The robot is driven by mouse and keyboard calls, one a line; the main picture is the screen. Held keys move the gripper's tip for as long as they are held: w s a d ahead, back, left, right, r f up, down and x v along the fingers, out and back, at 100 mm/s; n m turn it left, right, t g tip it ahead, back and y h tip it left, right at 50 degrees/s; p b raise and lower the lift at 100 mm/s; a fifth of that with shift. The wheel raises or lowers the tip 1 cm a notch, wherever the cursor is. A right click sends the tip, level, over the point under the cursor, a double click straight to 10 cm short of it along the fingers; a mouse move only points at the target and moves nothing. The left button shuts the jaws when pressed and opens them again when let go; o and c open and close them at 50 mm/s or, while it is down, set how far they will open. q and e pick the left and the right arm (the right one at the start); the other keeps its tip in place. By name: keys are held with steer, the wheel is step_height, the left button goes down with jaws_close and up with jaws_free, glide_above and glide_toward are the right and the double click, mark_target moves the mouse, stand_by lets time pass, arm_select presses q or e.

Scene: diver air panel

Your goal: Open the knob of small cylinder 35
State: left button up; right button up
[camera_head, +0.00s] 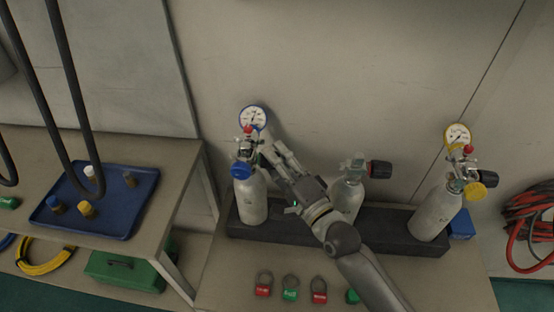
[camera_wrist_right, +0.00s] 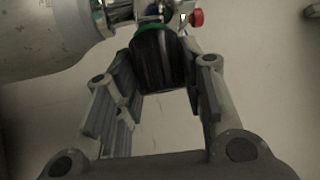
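No number 35 is legible. My right gripper (camera_head: 274,153) is at the left cylinder's valve, right of it. In the wrist view a black knob (camera_wrist_right: 156,65) lies between the spread fingers of this gripper (camera_wrist_right: 163,62); contact is unclear. My left gripper is out of view.
The dark rack (camera_head: 390,238) stands against the wall. Several coloured tags, one red (camera_head: 263,290), lie before it. A blue tray (camera_head: 122,222) with small fittings is on the left bench. Red and black hoses (camera_head: 530,222) hang at right.

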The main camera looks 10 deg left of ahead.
steer(key=o, duration=0.4)
steer(key=v, duration=1.2)
steer(key=shift+c, duration=0.2)
